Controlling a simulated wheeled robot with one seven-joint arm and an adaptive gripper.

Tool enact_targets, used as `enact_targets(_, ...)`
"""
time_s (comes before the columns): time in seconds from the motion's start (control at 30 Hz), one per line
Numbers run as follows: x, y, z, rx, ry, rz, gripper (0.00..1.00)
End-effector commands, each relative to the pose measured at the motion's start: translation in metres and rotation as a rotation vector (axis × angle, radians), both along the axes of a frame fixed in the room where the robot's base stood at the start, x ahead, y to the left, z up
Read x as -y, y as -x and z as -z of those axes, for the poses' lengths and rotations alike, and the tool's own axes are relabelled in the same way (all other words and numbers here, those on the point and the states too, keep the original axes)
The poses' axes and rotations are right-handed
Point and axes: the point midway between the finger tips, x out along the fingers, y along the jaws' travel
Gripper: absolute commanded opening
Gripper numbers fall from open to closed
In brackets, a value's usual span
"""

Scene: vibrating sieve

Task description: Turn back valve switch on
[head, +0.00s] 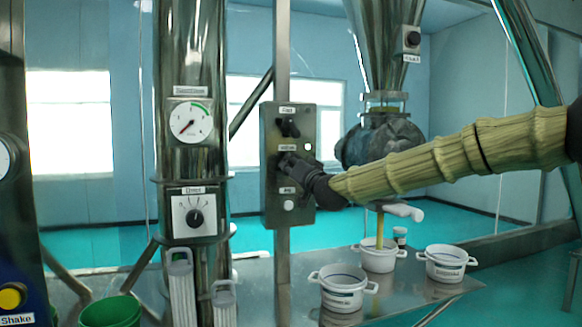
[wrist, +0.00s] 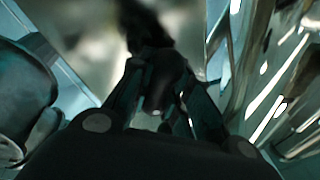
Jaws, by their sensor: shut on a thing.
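A grey control box (head: 274,181) is fixed to a post near the middle of the head view. It carries a black upper knob (head: 290,127), a middle switch whose small label I cannot read surely, and a pale round button (head: 289,205) below. My gripper (head: 291,165) reaches in from the right and is shut on the middle switch, which it mostly hides. In the wrist view a dark knob (wrist: 160,90) sits between the fingers (wrist: 160,108). The switch's turned position cannot be made out.
A steel hopper (head: 391,45) with a grey valve body (head: 385,140) stands behind my arm. A yellow stream (head: 380,228) falls into a white pot (head: 379,258). Two more white pots (head: 342,287) (head: 446,262) stand nearby. A steel column with a gauge (head: 190,121) and dial (head: 195,213) is at left.

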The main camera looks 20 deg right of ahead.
Motion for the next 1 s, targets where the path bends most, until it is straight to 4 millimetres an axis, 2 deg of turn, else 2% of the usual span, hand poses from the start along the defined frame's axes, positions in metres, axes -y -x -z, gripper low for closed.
enact_targets(0.03,0.001,0.0,-0.001,0.002,-0.003,0.002,0.25)
enact_targets(0.13,0.001,0.0,-0.001,0.002,-0.002,0.002,0.41)
enact_targets(0.57,0.001,0.006,0.001,0.0,-0.001,0.0,0.41)
enact_targets(0.67,0.003,0.017,0.002,0.001,-0.002,-0.001,0.41)
enact_targets(1.0,0.012,0.073,0.013,0.002,-0.001,0.001,0.41)
